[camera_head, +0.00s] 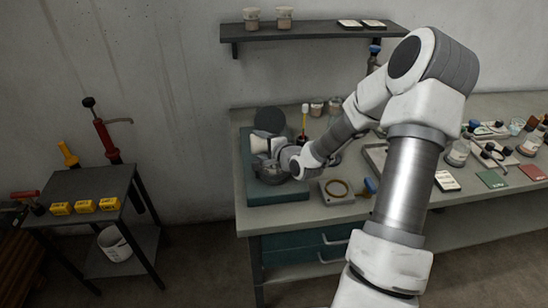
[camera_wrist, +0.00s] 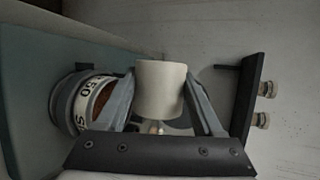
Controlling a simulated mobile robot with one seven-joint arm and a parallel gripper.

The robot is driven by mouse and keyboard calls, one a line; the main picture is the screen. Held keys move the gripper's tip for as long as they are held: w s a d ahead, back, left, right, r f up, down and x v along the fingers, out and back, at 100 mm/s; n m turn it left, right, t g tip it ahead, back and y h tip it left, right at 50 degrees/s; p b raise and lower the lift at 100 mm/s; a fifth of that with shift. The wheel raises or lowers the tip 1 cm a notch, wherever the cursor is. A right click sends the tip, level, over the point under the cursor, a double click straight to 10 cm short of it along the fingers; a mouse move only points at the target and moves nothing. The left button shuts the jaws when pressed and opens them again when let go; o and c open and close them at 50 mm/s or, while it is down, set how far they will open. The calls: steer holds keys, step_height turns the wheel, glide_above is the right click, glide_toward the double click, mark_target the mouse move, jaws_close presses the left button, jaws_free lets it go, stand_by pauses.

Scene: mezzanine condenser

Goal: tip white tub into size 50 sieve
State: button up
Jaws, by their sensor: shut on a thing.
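My gripper (camera_head: 262,150) is shut on the white tub (camera_wrist: 160,88), with one finger on each side of it. The wrist view is rolled over, with the bench to the left and the wall shelf upright at right. The tub lies roughly on its side there; its inside is hidden. The sieve (camera_wrist: 92,103) with a pale label reading partly "50" is just left of the tub, apart from it in that picture. Brown material shows inside the sieve. In the head view my gripper and wrist largely cover the sieve, over a teal block (camera_head: 278,194).
A dark round disc (camera_head: 269,120) stands behind my gripper. A small board with a brass ring (camera_head: 338,188) lies to the right. Jars and tools crowd the bench's right side. A wall shelf (camera_head: 310,31) hangs above. A black side table (camera_head: 85,184) with yellow boxes stands at left.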

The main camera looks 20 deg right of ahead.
steer(key=shift+s+d+r+m+t+y+p, duration=0.1)
steer(key=shift+d+r+m+t+y+p, duration=0.15)
steer(key=shift+m+p, duration=0.35)
stand_by(0.5)
steer(key=shift+d+f+m+t+y, duration=0.25)
steer(key=shift+f+m+t+y, duration=0.15)
steer(key=shift+f, duration=0.2)
stand_by(0.7)
steer(key=shift+s+d+r+m+t+y, duration=0.15)
steer(key=shift+d+m+t+y, duration=0.15)
steer(key=shift+m, duration=0.3)
stand_by(0.7)
steer(key=shift+a+n, duration=0.35)
steer(key=shift+n, duration=0.25)
steer(key=shift+w+a+r+n+g+h, duration=0.25)
steer(key=shift+a+r+n+g+h, duration=0.15)
steer(key=shift+r+n+g+h, duration=0.25)
steer(key=shift+f+b, duration=0.45)
steer(key=shift+b, duration=0.1)
steer(key=shift+n, duration=0.25)
